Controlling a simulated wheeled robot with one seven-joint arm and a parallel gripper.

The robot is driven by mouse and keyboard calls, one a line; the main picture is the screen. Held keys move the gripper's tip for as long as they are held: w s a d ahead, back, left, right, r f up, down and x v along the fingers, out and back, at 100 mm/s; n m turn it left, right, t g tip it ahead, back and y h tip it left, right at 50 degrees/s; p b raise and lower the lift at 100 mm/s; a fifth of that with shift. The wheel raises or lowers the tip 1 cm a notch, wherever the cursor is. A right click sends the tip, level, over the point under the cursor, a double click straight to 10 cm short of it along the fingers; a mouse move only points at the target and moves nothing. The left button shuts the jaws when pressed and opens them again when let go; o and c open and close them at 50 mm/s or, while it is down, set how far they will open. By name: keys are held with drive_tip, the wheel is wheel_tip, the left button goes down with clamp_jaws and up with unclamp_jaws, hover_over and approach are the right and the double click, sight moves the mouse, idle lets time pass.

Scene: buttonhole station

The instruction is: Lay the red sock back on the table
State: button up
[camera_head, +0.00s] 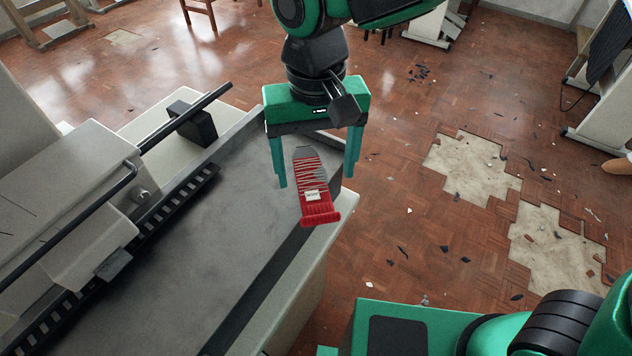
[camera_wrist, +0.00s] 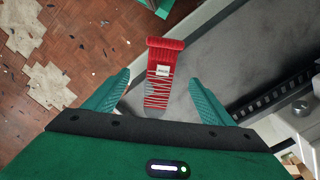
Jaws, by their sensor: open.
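The red sock (camera_head: 318,205) has a ribbed red cuff, a small white label, red and grey zigzag stripes and a grey end. It appears to lie on the right part of the grey table top (camera_head: 215,190), its cuff close to the right edge. My gripper (camera_head: 317,180) is open, its two green fingers on either side of the sock's striped part. In the wrist view the sock (camera_wrist: 161,72) lies between the open fingers, with clear gaps on both sides and the cuff beyond the fingertips. Whether the sock touches the table all along is hard to tell.
A pale machine body (camera_head: 85,180) with a dark bar stands on the left of the table. A toothed dark rail (camera_head: 120,250) runs beside it. The front middle of the grey top is clear. The parquet floor (camera_head: 400,200) on the right has broken patches.

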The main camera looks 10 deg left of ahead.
sight(314, 193)
drive_tip(key=shift+w+a+f, duration=0.15)
drive_tip(key=shift+f, duration=2.45)
drive_tip(key=c, duration=1.2)
drive_tip(key=shift+c, duration=0.2)
drive_tip(key=shift+r, duration=0.1)
drive_tip(key=shift+r, duration=0.5)
drive_tip(key=r, duration=0.3)
drive_tip(key=shift+s+a+r, duration=0.25)
drive_tip(key=shift+a, duration=0.1)
drive_tip(key=s+a+r, duration=0.6)
drive_tip(key=s+a, duration=0.1)
drive_tip(key=a, duration=0.1)
drive_tip(key=shift+s+r, duration=0.15)
drive_tip(key=shift+s, duration=0.05)
